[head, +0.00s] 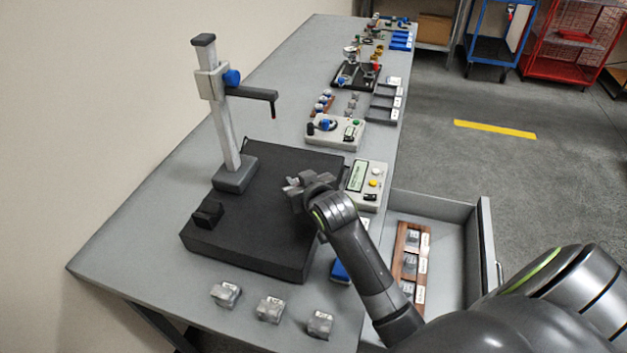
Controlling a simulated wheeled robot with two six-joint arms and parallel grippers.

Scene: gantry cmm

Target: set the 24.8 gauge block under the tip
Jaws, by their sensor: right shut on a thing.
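My right gripper (299,186) is over the right part of the plate, to the right of and nearer than the tip. It is shut on a small grey thing that looks like a gauge block, mostly hidden by the fingers; its label cannot be read. My left gripper is not in view.
A grey control box (366,184) sits right of the plate. An open drawer (440,235) holds a wooden rack (400,240) with blocks. A small black block (208,214) sits on the plate's left edge.

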